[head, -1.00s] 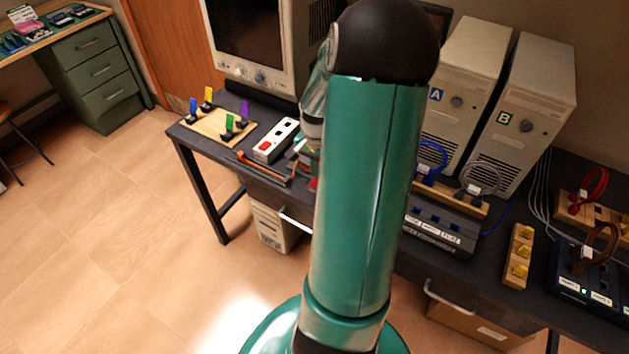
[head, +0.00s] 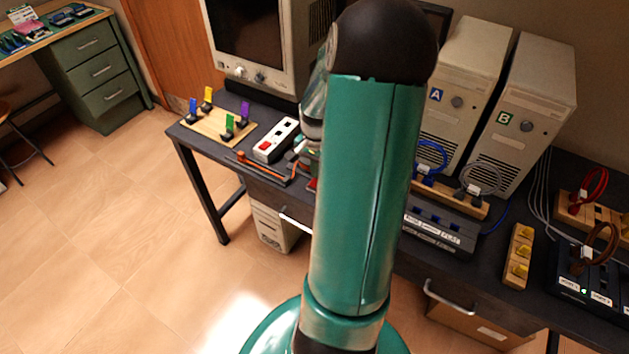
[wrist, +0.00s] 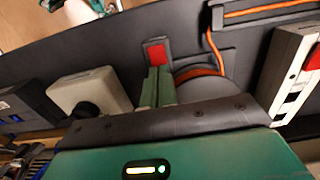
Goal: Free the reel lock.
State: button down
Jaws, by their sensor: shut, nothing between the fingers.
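In the wrist view a red block (wrist: 157,54) sits in a dark bracket, in front of my fingertips; it looks like the reel lock. Beside it is a grey round reel (wrist: 203,76), partly covered by my gripper, with an orange cable (wrist: 216,50) running from it into a dark channel. My gripper (wrist: 157,73) is shut and empty, its green fingers side by side, pointing at the red block. I cannot tell whether they touch it. In the head view my arm hides most of the reel; a bit of red (head: 312,184) shows beside the arm.
A beige box with a black knob (wrist: 88,97) stands close left of my fingers. A peg board (head: 215,124) is farther left. Computer towers (head: 462,90) stand right.

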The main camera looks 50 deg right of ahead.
jog(key=shift+f, duration=0.65)
dwell(0.3)
jog(key=shift+r, duration=3.55)
jog(key=w+a+r+n+t+h, duration=0.15)
jog(key=a+r+n, duration=0.25)
jog(key=a+r, duration=0.45)
jog(key=w+a+r+n+t+h, duration=0.1)
jog(key=w+a+r+n, duration=0.3)
jog(key=a, duration=0.7)
jog(key=s+a+r+n+t+y, duration=0.1)
jog(key=s+a+r+n, duration=0.2)
jog(key=a, duration=0.5)
jog(key=s+a+r+n+t+y, duration=0.1)
jog(key=s+a+r+n+t, duration=0.1)
jog(key=s+a+n, duration=0.3)
jog(key=a+r+n, duration=0.1)
jog(key=a, duration=0.2)
jog(key=shift+s+a, duration=0.15)
jog(key=shift+a, duration=0.05)
